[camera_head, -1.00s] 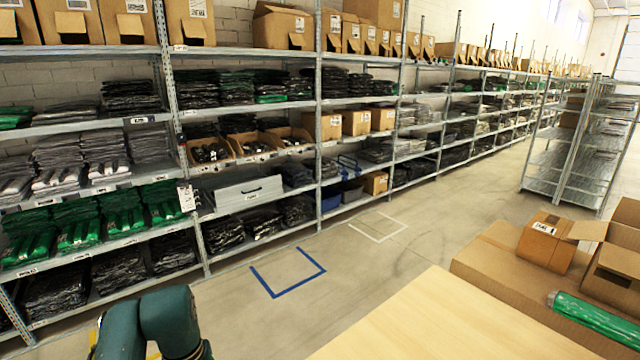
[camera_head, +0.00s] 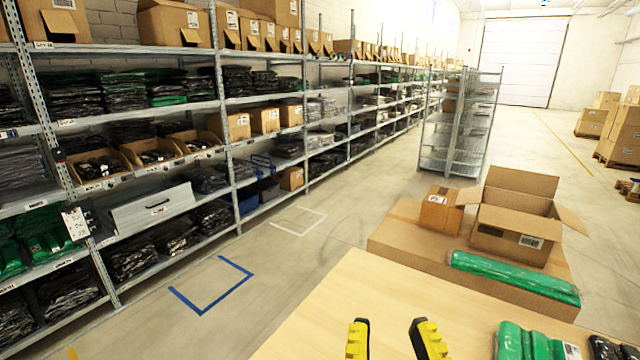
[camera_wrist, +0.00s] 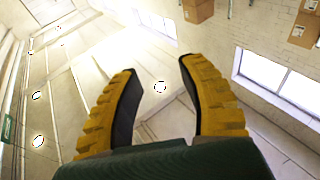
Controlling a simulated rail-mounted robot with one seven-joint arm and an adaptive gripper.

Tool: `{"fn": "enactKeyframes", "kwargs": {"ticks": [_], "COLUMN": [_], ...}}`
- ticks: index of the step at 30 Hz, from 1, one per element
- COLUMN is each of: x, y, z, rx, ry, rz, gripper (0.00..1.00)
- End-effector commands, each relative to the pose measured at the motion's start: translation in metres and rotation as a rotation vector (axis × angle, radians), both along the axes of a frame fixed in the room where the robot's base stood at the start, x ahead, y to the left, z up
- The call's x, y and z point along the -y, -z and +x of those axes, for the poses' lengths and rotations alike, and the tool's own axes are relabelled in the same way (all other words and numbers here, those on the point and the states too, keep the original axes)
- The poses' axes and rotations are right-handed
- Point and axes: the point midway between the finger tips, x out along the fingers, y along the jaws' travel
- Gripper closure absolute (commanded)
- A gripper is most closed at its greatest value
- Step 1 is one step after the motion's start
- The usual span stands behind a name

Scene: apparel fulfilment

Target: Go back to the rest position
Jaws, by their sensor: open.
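My gripper (camera_head: 392,338) shows at the bottom of the head view, with two yellow and black fingers apart and nothing between them. It appears over the light wooden table (camera_head: 345,300). In the wrist view my gripper (camera_wrist: 156,75) is also open and empty. That view takes in a bright wall with windows (camera_wrist: 285,85) and some boxes, with no table in sight.
Green and black packed garments (camera_head: 535,345) lie at the table's right front. Behind the table, a large carton (camera_head: 400,235) bears an open box (camera_head: 510,235), a small box (camera_head: 438,212) and a green package (camera_head: 515,277). Stocked shelving (camera_head: 222,100) lines the left; the aisle floor is clear.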

Motion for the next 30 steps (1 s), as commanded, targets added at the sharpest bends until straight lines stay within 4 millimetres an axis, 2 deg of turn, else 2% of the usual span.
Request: {"fn": "enactKeyframes", "kwargs": {"ticks": [1, 2, 3, 11, 15, 19, 21, 24, 30], "x": [0.000, 0.000, 0.000, 0.000, 0.000, 0.000, 0.000, 0.000, 0.000], "y": [-0.023, -0.036, -0.064, -0.157, -0.218, -0.271, -0.291, -0.306, -0.308], "z": [-0.018, -0.022, -0.020, -0.019, -0.018, -0.018, -0.018, -0.018, -0.018], "rx": [0.089, 0.149, 0.142, 0.133, 0.132, 0.132, 0.131, 0.130, 0.130], "ry": [-0.001, -0.002, -0.003, -0.004, -0.006, -0.007, -0.007, -0.008, -0.008], "rz": [0.002, 0.005, 0.008, 0.014, 0.018, 0.021, 0.023, 0.024, 0.025], "gripper": [0.59, 0.59, 0.59, 0.59, 0.59, 0.59, 0.59, 0.59, 0.59]}}
